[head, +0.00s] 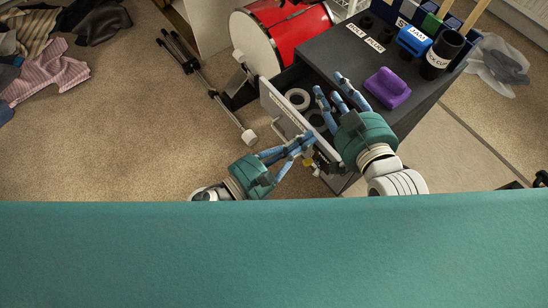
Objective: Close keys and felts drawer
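The pulled-out drawer has a pale grey front (279,113) with a label strip I cannot read. It sticks out to the left of the dark grey cabinet (330,48). A white ring-shaped roll (297,98) and a darker round item lie inside it. My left gripper (302,146) is at the outer side of the drawer front, near its lower end; its fingers look close together, and I cannot tell whether they touch or grip the front. My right gripper (340,88) has its fingers spread over the drawer opening and the cabinet edge, and looks empty.
A purple block (388,88), a blue item labelled JAM (414,41) and a black cup (441,54) stand on the cabinet. A red drum (294,33) and a fallen stand (208,83) lie left of it. Clothes (50,75) cover the upper-left carpet; the lower-left carpet is clear.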

